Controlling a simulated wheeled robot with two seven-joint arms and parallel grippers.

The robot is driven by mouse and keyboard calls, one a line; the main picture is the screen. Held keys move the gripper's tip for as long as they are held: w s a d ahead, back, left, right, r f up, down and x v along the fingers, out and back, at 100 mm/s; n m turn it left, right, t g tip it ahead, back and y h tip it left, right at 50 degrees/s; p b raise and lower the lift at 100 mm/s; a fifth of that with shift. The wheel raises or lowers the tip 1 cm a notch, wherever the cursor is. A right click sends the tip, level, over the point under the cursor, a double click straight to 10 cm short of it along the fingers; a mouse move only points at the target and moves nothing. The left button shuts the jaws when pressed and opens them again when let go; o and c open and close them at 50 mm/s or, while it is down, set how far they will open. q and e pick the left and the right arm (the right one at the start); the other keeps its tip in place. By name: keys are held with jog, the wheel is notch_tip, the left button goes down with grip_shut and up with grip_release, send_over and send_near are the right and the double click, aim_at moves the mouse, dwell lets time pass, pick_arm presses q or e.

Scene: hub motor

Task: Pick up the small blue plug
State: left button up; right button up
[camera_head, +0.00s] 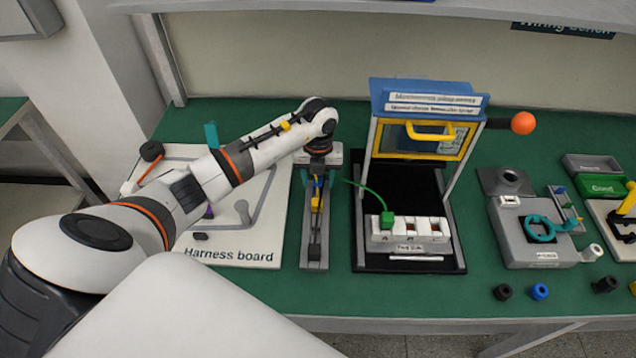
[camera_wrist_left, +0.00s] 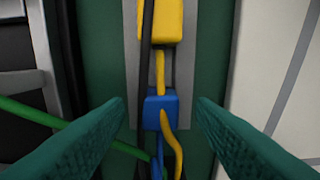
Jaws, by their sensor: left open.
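The small blue plug (camera_wrist_left: 160,110) lies in a narrow grey holder, in line with a yellow plug (camera_wrist_left: 160,22) and with a yellow wire passing over it. In the head view a small patch of the blue plug (camera_head: 319,184) shows below my left wrist, behind the yellow plug (camera_head: 316,203). My left gripper (camera_wrist_left: 160,103) is open and empty, its teal fingers on either side of the blue plug's line with gaps at both sides. I cannot tell its exact height above the plug. In the head view its fingers are mostly hidden by the wrist. My right gripper is not in view.
The grey holder (camera_head: 314,252) stands between the white harness board (camera_head: 250,242) and a black-based test fixture (camera_head: 360,262) with a raised yellow-framed cover. A green cable (camera_wrist_left: 35,112) runs close to the left finger. More fixtures and loose dark and blue rings sit right.

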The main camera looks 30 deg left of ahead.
pick_arm(q)
jog(key=shift+f, duration=0.2)
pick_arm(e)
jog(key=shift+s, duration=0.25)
pick_arm(q)
jog(key=c, duration=1.1)
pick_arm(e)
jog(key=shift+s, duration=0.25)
